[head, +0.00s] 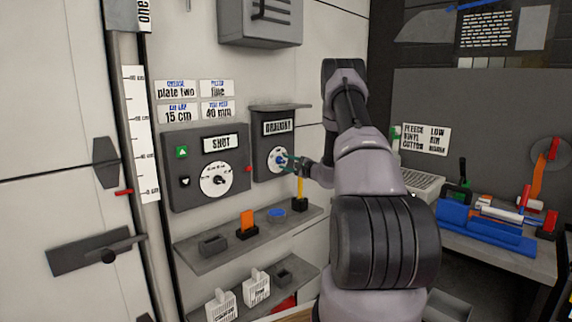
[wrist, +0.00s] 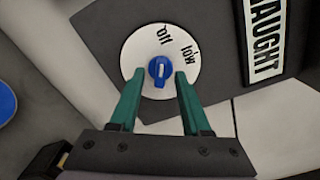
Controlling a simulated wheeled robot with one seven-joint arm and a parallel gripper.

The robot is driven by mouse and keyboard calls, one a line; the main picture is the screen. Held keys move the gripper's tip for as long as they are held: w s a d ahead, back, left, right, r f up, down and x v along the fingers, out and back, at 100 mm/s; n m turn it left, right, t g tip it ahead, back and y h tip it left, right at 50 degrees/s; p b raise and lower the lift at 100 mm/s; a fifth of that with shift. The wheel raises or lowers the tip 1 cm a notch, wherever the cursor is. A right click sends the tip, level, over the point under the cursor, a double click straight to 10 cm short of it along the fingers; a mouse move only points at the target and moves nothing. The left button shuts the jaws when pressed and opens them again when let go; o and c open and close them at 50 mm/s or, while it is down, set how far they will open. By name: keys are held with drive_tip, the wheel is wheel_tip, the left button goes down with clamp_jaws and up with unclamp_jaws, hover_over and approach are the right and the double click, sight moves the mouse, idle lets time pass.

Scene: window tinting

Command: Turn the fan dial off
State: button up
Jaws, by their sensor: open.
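The fan dial is a white disc (wrist: 138,50) with a blue knob (wrist: 160,68) at its middle, on a dark box labelled DRAUGHT (head: 276,127). The words "off" and "low" show on the disc in the wrist view; other marks are hidden or unreadable. The knob has a raised ridge, but I cannot tell which mark it points to. My gripper (head: 286,161) is at the dial's front. In the wrist view its green fingers (wrist: 158,77) are open, one on each side of the knob, with gaps visible; no contact shows.
A SHOT box (head: 207,190) with its own dial is on the wall to the left. Below, a shelf (head: 222,252) holds an orange item (head: 247,222), a blue disc (head: 277,213) and a yellow-handled tool (head: 299,188). A cluttered bench (head: 480,240) stands at the right.

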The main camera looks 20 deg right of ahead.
drive_tip(key=v, duration=1)
drive_tip(key=shift+s, duration=0.25)
drive_tip(key=shift+d, duration=0.1)
drive_tip(key=s+a+r+n+g+y, duration=0.3)
drive_tip(key=s+a+r+n+g, duration=0.25)
drive_tip(key=a+r, duration=0.5)
drive_tip(key=s+a+r+n+g+y, duration=0.2)
drive_tip(key=s+a+r+n+g, duration=0.4)
drive_tip(key=a, duration=0.7)
drive_tip(key=s+a+r+n+g+h, duration=0.1)
drive_tip(key=s+a+r+h, duration=0.15)
drive_tip(key=s, duration=0.45)
drive_tip(key=s+a+r+n+g+h, duration=0.1)
drive_tip(key=s+a+r, duration=0.15)
drive_tip(key=s, duration=0.45)
drive_tip(key=s+d+r+n+t+h, duration=0.1)
drive_tip(key=s+t+h, duration=0.1)
drive_tip(key=s, duration=0.4)
drive_tip(key=s+d+r+n+t+h, duration=0.1)
drive_tip(key=s+r+h, duration=0.1)
drive_tip(key=s, duration=0.4)
drive_tip(key=shift+s+d+t+h, duration=0.3)
drive_tip(key=shift+s+t+h, duration=0.1)
drive_tip(key=shift+h, duration=0.45)
